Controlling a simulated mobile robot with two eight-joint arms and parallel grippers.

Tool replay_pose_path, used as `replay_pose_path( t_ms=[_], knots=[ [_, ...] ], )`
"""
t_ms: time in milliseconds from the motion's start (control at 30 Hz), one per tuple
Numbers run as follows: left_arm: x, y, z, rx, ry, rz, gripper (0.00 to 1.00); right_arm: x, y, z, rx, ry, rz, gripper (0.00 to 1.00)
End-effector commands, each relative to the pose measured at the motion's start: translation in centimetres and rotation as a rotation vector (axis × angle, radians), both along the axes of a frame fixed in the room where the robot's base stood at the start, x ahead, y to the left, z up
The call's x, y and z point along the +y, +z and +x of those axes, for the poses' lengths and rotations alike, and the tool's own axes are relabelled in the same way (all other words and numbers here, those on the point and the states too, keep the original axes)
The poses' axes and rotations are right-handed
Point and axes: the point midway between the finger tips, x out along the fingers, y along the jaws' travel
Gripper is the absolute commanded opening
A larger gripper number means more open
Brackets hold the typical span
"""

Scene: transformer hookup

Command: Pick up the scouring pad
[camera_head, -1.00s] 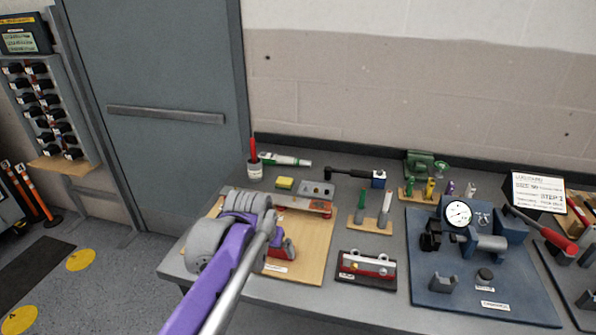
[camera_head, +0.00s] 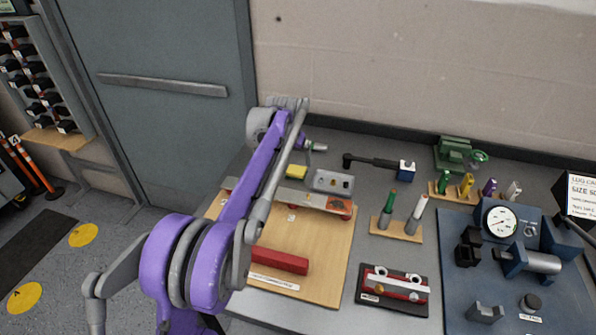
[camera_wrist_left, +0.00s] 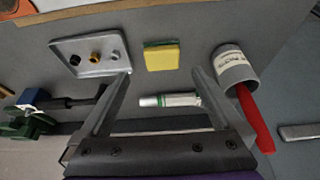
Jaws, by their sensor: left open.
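The scouring pad is a small yellow block with a green layer (camera_head: 295,172), lying on the grey bench beside the metal tray. In the left wrist view the pad (camera_wrist_left: 161,56) lies ahead of my left gripper (camera_wrist_left: 162,72), roughly centred between its spread fingertips. The left gripper is open and empty, with a gap between fingers and pad. In the head view my left arm reaches over the bench's left end, and its wrist hides the fingers. My right gripper is not in view.
Close by are a metal tray with small parts (camera_wrist_left: 89,53), a white-green tube (camera_wrist_left: 170,100) and a cup (camera_wrist_left: 235,67) with a red-handled tool (camera_wrist_left: 255,118). A wooden board (camera_head: 315,255) lies in front, a black tool (camera_head: 375,160) to the right. The wall stands behind.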

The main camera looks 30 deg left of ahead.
Motion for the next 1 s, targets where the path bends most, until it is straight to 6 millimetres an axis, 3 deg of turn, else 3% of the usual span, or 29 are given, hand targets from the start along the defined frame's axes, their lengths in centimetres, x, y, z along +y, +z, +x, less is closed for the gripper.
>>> replay_pose_path(
  t_ms=[600,867,900,1000],
  knots=[
    [1.1,-6.3,3.2,-0.001,-0.001,0.001,1.0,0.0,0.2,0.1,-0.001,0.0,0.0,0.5],
    [1.1,-6.7,3.3,0.0,0.0,0.0,1.0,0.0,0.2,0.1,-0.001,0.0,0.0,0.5],
    [1.1,-6.7,3.3,0.0,0.0,0.0,0.98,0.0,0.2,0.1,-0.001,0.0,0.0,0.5],
    [1.1,-6.7,3.3,0.0,0.0,0.0,0.8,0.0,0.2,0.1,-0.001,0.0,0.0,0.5]
  ],
)
